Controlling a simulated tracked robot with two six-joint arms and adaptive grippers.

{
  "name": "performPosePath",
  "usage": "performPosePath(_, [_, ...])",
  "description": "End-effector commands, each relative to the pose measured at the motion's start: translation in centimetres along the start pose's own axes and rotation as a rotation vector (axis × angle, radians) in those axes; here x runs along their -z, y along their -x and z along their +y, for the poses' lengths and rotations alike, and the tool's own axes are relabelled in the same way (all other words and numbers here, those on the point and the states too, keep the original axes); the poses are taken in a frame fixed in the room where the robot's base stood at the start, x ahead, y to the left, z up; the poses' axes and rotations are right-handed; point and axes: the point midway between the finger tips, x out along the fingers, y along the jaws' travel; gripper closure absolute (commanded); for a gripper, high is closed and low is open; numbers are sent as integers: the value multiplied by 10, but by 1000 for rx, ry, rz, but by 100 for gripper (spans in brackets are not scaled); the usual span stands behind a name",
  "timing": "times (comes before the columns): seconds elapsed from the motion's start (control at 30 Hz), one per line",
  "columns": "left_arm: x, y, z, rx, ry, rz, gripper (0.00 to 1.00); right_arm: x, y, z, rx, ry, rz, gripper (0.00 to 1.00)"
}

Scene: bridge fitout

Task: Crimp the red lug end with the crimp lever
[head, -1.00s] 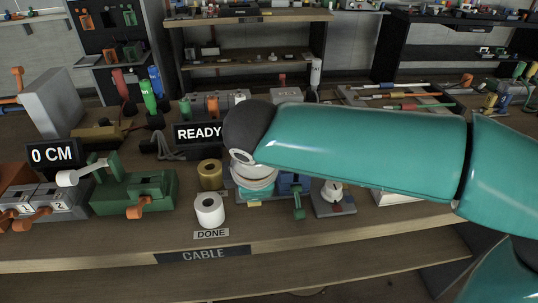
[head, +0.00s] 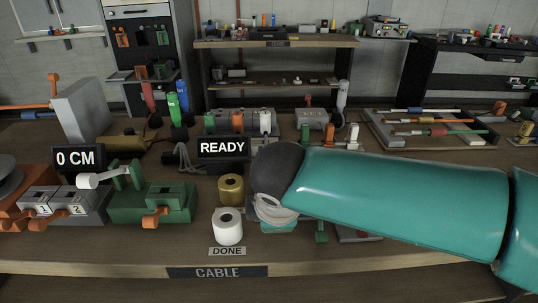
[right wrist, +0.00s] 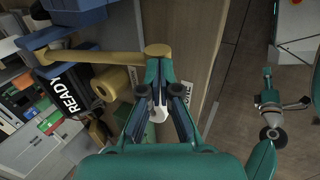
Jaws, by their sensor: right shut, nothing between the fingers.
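My right gripper (right wrist: 155,65) is shut and empty in the right wrist view. Its fingertips are at or against the round knob end of a yellow lever (right wrist: 110,54), which looks like the crimp lever; I cannot tell if they touch. In the head view my right arm hides this gripper and the lever. A blue block (right wrist: 75,12) is at the top of the wrist view, near the lever. I cannot make out the red lug end in either current view. My left gripper is not in view.
A READY sign (head: 222,149), a gold roll (head: 231,190) and a white roll (head: 227,227) stand left of my arm. A green block with an orange handle (head: 150,203) is farther left. The bench front edge (head: 120,264) is near.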

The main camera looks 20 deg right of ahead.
Motion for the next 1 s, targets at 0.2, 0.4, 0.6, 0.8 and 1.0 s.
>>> performPosePath(0.2, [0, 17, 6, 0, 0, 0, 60, 2, 22, 3, 0, 2, 1, 100])
performPosePath(0.4, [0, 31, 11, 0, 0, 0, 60, 5, 57, 1, -5, 3, 6, 100])
performPosePath(0.6, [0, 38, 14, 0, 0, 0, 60, 4, 99, -6, -2, 3, 5, 100])
performPosePath(0.8, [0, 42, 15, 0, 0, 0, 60, 5, 126, -10, -2, 4, 4, 100])
performPosePath(1.0, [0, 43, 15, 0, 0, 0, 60, 4, 133, -12, 0, 3, 2, 100])
